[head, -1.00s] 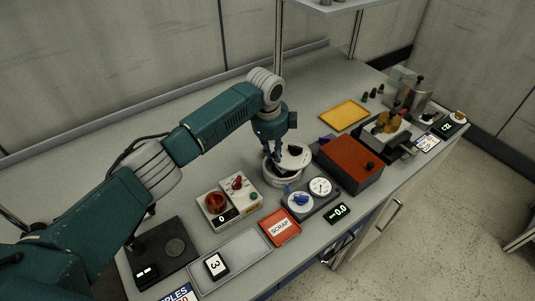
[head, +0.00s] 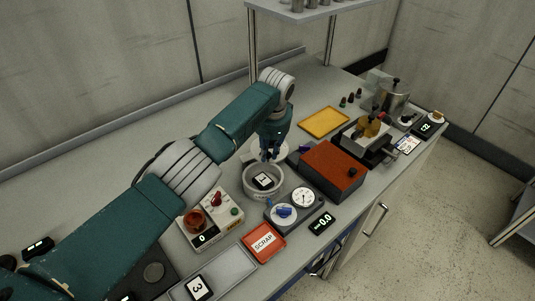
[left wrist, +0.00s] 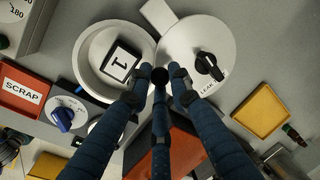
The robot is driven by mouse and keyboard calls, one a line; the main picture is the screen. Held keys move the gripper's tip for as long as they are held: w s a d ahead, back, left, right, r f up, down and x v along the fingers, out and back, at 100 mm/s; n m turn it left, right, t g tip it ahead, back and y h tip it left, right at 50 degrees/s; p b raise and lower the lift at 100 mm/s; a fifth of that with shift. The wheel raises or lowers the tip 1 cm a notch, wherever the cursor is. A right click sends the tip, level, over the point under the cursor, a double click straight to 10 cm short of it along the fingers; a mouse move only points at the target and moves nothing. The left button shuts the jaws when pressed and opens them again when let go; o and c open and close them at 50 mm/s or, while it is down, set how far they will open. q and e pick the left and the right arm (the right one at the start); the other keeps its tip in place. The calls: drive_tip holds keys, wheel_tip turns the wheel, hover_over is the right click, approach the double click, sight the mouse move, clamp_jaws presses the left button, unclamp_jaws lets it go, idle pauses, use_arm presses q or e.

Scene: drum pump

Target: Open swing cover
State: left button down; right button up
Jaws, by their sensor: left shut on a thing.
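The swing cover (left wrist: 190,38) is a white disc with a black knob marked LEAK. In the left wrist view it lies to the right of the round white chamber (left wrist: 88,75), swung aside. The chamber stands open, with a tile marked 1 (left wrist: 121,64) inside; it also shows in the head view (head: 263,194). In the head view the cover (head: 256,154) is behind the chamber, partly hidden by my gripper. My left gripper (left wrist: 160,82) is shut on a small dark handle (left wrist: 160,74) at the cover's near edge. My right gripper is not in view.
A red-brown box (head: 330,165) stands right of the chamber. A gauge unit with a blue knob (head: 284,211) and a red SCRAP tray (head: 263,243) are in front. A control box (head: 210,225) is at the left. A yellow tray (head: 324,122) lies behind.

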use_arm(q)
drive_tip(key=shift+w+d+r+n, duration=0.1)
drive_tip(key=shift+w+r+n, duration=0.1)
drive_tip(key=shift+w+n, duration=0.5)
drive_tip(key=c, duration=1.6)
unclamp_jaws()
drive_tip(key=shift+s+f, duration=0.1)
drive_tip(key=r, duration=0.4)
drive_tip(key=s+r, duration=0.1)
drive_tip(key=r, duration=0.3)
drive_tip(key=s+d+r, duration=0.1)
drive_tip(key=r, duration=0.3)
drive_tip(key=shift+s+d+f, duration=0.1)
drive_tip(key=shift+f, duration=0.05)
